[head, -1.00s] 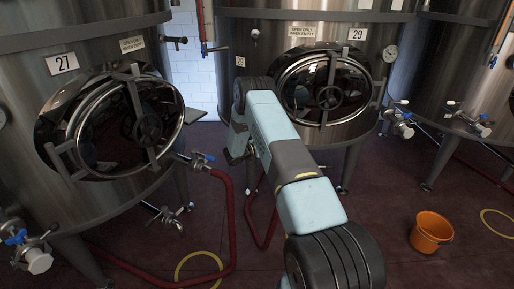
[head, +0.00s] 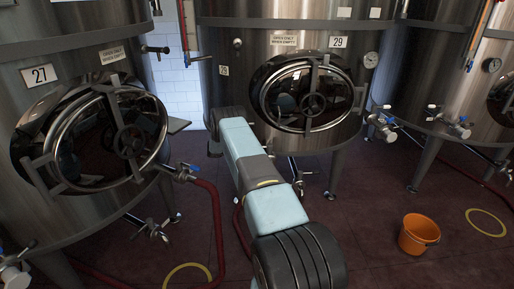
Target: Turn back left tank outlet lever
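Tank 29 (head: 225,100) is a steel tank at the back centre with an oval hatch. A valve with a blue lever (head: 388,136) sticks out at its lower right. A small low outlet fitting (head: 298,184) shows under it, just right of my arm. Tank 27 (head: 40,110) stands nearer on the left. My arm reaches from the bottom centre towards tank 29. My gripper is hidden beyond the arm's far end.
A red hose (head: 218,225) runs over the dark red floor left of my arm. An orange bucket (head: 418,234) stands at the right, near a yellow ring (head: 487,223). More tanks with valves (head: 451,123) stand at the right. The floor right of my arm is mostly clear.

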